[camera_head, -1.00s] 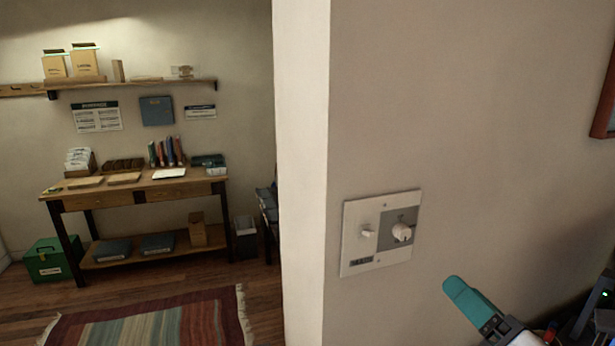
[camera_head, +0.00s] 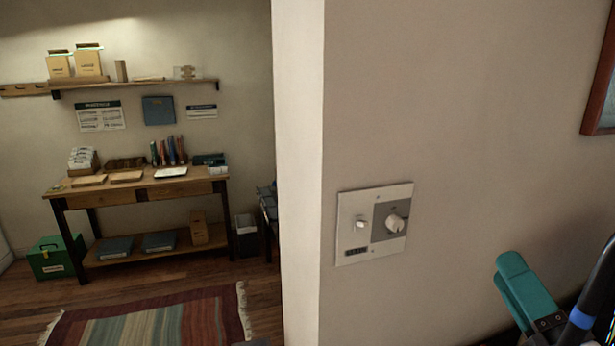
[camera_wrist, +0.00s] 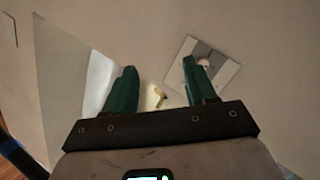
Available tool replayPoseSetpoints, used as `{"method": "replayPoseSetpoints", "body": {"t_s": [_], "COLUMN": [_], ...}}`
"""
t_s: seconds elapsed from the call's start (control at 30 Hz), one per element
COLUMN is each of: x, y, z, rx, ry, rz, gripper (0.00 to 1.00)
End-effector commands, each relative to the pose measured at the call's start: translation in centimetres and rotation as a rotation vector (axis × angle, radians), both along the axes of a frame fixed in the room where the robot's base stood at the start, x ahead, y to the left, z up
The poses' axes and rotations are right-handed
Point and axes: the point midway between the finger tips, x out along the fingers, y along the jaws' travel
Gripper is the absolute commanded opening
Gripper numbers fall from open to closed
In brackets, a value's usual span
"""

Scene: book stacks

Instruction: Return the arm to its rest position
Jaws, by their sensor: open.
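My gripper (camera_wrist: 160,92) shows in the wrist view with its two teal fingers spread apart and nothing between them. In the head view a teal finger of my gripper (camera_head: 527,290) is at the lower right, in front of the wall and apart from the switch plate. The switch plate (camera_head: 347,245) is on the wall, with a small switch (camera_head: 361,222) at left and a round knob (camera_head: 396,223) at right. The plate also shows in the wrist view (camera_wrist: 228,72), partly hidden behind the right finger.
A wall corner (camera_head: 300,180) stands close in front. Beyond it at left are a wooden desk (camera_head: 110,192) with books and papers, a shelf (camera_head: 140,84), a green box (camera_head: 52,258) and a striped rug (camera_head: 150,322). A framed picture (camera_head: 597,95) hangs at the right.

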Motion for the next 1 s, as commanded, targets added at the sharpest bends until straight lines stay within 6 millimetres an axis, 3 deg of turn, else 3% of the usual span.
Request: {"method": "replayPoseSetpoints", "body": {"t_s": [0.2, 0.37, 0.5, 0.67, 0.83, 1.0], "x": [-2.9, -4.9, -6.2, -7.9, -11.0, -16.0], "y": [-4.7, -10.5, -14.6, -16.7, -15.0, -10.3], "z": [0.7, -2.5, -8.6, -18.2, -29.3, -38.4], "rx": [0.384, 0.777, 1.116, 1.473, 1.778, 1.965], "ry": [-0.122, -0.150, -0.094, 0.063, 0.337, 0.692], "rz": [-0.064, -0.170, -0.296, -0.481, -0.716, -0.972], "gripper": [0.56, 0.56, 0.56, 0.56, 0.56, 0.56]}}
